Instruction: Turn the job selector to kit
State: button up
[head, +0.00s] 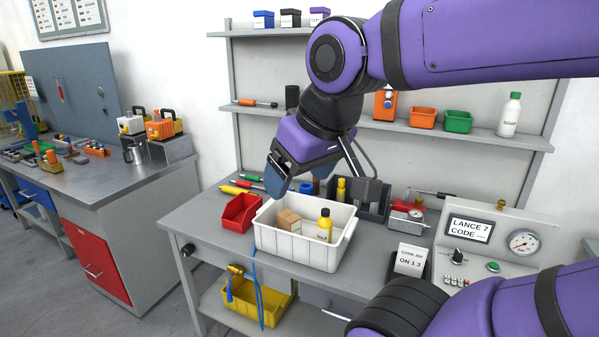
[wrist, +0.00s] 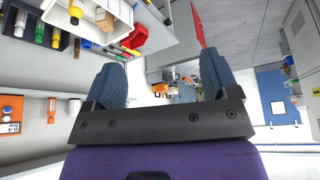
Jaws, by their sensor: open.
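The control panel (head: 482,240) stands at the right end of the workbench in the head view. Its display reads "LANCE 7 CODE", with smaller text I cannot read. A small black knob (head: 457,257) sits below the display and looks like the job selector; its markings and setting are too small to read. My gripper (head: 283,178) is over the back of the white bin, well to the left of the panel and apart from it. In the wrist view my gripper (wrist: 163,55) is open, with nothing between its fingers. The knob does not show in the wrist view.
A white bin (head: 282,246) holding a yellow bottle and a cardboard box stands on the bench. A red bin (head: 240,213) is left of it. A "CODE" card (head: 410,261) stands left of the panel. A gauge (head: 523,243) and green button (head: 493,267) are on the panel.

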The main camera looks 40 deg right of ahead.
aim_at(458, 256)
jog(key=z, duration=2.4)
